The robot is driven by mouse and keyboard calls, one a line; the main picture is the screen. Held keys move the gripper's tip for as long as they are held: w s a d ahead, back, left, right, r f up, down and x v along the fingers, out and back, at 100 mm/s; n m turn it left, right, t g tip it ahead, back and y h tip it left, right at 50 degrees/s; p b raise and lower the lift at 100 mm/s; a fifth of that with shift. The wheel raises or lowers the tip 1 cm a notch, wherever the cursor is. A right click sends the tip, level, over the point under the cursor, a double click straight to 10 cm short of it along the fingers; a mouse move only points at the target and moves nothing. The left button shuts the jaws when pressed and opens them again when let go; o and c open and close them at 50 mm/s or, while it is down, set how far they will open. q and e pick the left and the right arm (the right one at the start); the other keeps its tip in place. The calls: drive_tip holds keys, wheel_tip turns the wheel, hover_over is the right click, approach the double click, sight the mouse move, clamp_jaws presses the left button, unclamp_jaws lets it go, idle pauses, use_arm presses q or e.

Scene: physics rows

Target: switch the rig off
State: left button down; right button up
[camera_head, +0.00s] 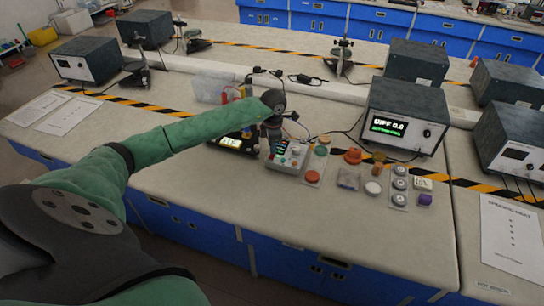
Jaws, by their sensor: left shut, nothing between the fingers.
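A light grey control box (293,164) with small coloured lights and knobs on its face sits on the middle of the bench. A dark instrument (408,110) with a lit green display stands to its right. A black meter (230,145) with a lit screen lies at the left of the control box. My left gripper (273,148) points down at the left part of the control box. It is shut with nothing in it, and I cannot tell whether it touches the box. It hides part of that face. My right gripper is not in view.
A clear bin (212,88) stands behind my left arm. Cables run behind the box. The bench front is clear.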

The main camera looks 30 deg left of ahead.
use_arm(q)
drive_tip(key=shift+f+b, duration=0.4)
drive_tip(key=shift+f, duration=0.1)
drive_tip(key=shift+r, duration=0.1)
idle(0.4)
drive_tip(key=shift+r+p, duration=0.75)
drive_tip(key=shift+r, duration=2.65)
